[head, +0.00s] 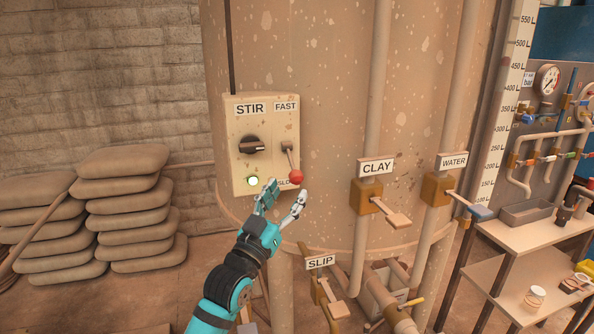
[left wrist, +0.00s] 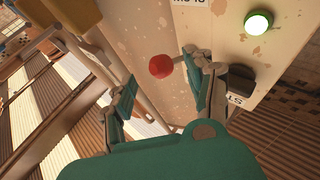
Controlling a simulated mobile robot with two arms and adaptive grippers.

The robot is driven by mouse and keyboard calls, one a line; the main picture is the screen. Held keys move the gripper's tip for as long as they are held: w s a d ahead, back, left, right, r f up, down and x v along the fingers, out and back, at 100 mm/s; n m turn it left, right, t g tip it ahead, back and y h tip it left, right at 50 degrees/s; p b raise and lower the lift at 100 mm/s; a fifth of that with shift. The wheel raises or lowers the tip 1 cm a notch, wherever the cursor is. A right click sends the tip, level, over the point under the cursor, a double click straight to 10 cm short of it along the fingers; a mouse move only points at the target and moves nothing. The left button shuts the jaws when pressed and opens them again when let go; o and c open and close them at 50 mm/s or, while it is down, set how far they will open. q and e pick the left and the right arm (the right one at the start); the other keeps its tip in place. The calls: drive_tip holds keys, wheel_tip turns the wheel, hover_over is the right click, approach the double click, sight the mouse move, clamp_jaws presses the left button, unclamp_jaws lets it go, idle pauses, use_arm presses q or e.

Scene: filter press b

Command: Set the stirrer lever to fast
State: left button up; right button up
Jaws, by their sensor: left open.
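The cream STIR panel (head: 236,150) is fixed to the big tank. Its stirrer lever (head: 290,158) points down, with its red knob (head: 296,177) beside the partly hidden SLOW label (head: 283,184). The FAST label (head: 286,106) is above the lever's pivot. My left gripper (head: 287,190) is open just below the knob. In the left wrist view the red knob (left wrist: 160,67) shows between the tips of the open fingers, close to the right one; I cannot tell whether they touch. My right gripper is not in view.
A black rotary knob (head: 252,146) and a lit green lamp (head: 252,181) are on the same panel, left of the lever. The CLAY valve handle (head: 392,212) and SLIP valve handle (head: 334,301) stick out at right and below. Stacked sacks (head: 125,215) lie at left.

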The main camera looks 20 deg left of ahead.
sight(293, 183)
use_arm(q)
drive_tip(key=x, duration=0.2)
drive_tip(key=p+x, duration=0.1)
drive_tip(key=x, duration=0.1)
drive_tip(key=shift+r, duration=0.3)
drive_tip(key=shift+w+d, duration=0.1)
drive_tip(key=shift+w, duration=0.3)
drive_tip(key=shift+w+r, duration=0.1)
drive_tip(key=shift+w, duration=0.1)
drive_tip(key=c, duration=0.8)
drive_tip(key=shift+c, duration=1.2)
clamp_jaws()
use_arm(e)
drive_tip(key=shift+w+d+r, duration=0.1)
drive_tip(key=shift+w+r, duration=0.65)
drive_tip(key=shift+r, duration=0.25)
